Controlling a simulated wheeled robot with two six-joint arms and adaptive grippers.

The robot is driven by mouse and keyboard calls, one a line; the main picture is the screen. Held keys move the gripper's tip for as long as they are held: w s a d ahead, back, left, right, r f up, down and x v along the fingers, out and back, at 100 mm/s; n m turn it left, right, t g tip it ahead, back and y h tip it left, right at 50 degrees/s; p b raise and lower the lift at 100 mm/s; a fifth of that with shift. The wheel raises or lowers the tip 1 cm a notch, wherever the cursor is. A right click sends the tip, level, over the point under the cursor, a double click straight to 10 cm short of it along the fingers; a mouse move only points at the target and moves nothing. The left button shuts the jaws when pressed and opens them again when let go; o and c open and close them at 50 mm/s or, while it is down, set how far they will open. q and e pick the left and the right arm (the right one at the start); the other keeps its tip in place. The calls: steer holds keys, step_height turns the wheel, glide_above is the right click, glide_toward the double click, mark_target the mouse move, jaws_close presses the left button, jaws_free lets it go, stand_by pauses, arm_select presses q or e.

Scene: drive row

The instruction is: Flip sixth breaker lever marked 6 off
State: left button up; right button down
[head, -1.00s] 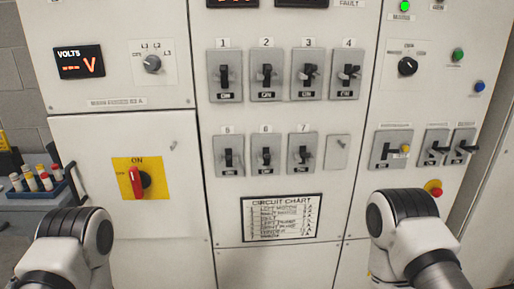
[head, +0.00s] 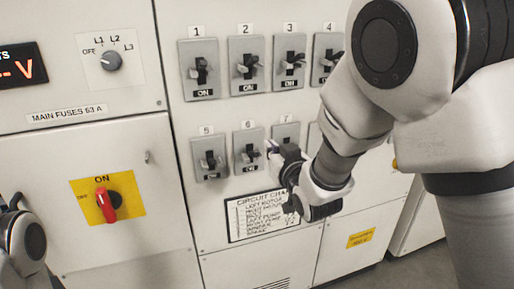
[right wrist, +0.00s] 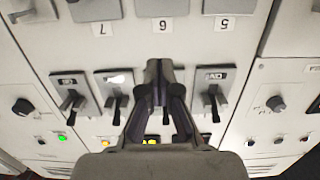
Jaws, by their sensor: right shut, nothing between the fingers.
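The breaker marked 6 (head: 249,151) is a grey plate with a black lever in the lower row of the panel, between breakers 5 (head: 209,156) and 7 (head: 285,131). Its lever is visible, but its exact position is hard to tell. My right gripper (head: 272,146) is shut and empty, just right of breaker 6 and partly covering breaker 7. I cannot tell whether it touches the panel. In the right wrist view, upside down, the shut fingertips (right wrist: 160,66) lie below the label 6 (right wrist: 162,24). Only part of breaker 6's plate (right wrist: 160,7) shows there. My left gripper is out of view.
Upper breakers 1 (head: 200,70) to 4 stand above; 4 is partly hidden by my right arm. The circuit chart (head: 245,218) sits below, partly covered by the gripper. A red rotary switch (head: 107,205) on a yellow plate is at left.

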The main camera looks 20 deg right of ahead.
steer(key=p, duration=0.3)
glide_above(253, 154)
steer(key=shift+w+d+f, duration=0.15)
steer(key=shift+d+f, duration=0.2)
steer(key=shift+f, duration=0.3)
steer(key=f, duration=0.1)
steer(key=s+f, duration=0.1)
steer(key=f+p, duration=0.1)
steer(key=f, duration=0.1)
steer(key=shift+s, duration=0.25)
